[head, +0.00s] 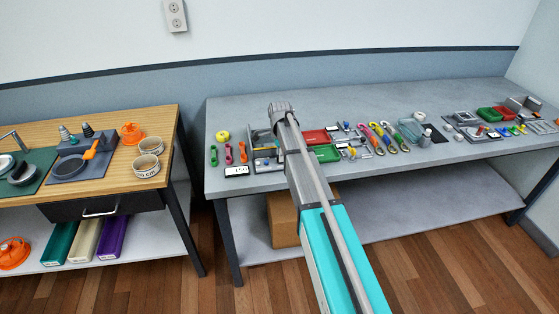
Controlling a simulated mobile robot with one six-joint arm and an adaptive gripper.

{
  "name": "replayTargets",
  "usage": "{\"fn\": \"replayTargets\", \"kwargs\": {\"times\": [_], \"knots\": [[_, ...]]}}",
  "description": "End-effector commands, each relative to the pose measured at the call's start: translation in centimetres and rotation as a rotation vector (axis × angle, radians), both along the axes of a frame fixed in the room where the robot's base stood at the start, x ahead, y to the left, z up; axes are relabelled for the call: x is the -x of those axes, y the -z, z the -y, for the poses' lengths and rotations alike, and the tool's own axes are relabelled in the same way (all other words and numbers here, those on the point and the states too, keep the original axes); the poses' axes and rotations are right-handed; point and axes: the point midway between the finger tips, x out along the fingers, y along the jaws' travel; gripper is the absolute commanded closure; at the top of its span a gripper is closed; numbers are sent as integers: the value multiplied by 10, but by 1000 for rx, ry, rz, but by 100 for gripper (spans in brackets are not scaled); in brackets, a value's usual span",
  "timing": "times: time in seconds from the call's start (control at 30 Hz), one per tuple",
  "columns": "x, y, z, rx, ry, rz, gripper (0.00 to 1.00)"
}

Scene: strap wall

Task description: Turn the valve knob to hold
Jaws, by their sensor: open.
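I cannot make out for certain which item is the valve knob. An orange knob-like piece (131,132) stands at the back right of the wooden table. An orange handle (93,149) lies over a dark grey panel with a round dish (68,166), left of it. A similar orange piece (14,253) is on the lower shelf. No "hold" mark is legible. My gripper (281,107) is at the far end of my arm, above the left part of the grey bench. It is open, holds nothing visible, and is apart from these orange pieces.
The grey bench (330,97) carries red (316,136) and green trays (326,153), coloured straps (377,138) and small parts. Two round tins (149,164) stand on the wooden table (165,122). A gap separates the tables. A cardboard box (283,220) sits below the bench.

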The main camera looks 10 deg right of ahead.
Motion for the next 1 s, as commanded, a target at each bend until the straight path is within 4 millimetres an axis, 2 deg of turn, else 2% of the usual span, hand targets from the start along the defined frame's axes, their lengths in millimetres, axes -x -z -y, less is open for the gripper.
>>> {"fn": "replayTargets", "kwargs": {"times": [0.17,0.57,0.6,0.87,1.0], "knots": [[0,9,0,0,0,0,50],[0,9,1,0,1,0,50],[0,9,1,0,1,0,52],[0,9,1,0,1,0,100],[0,10,1,0,2,0,100]]}}
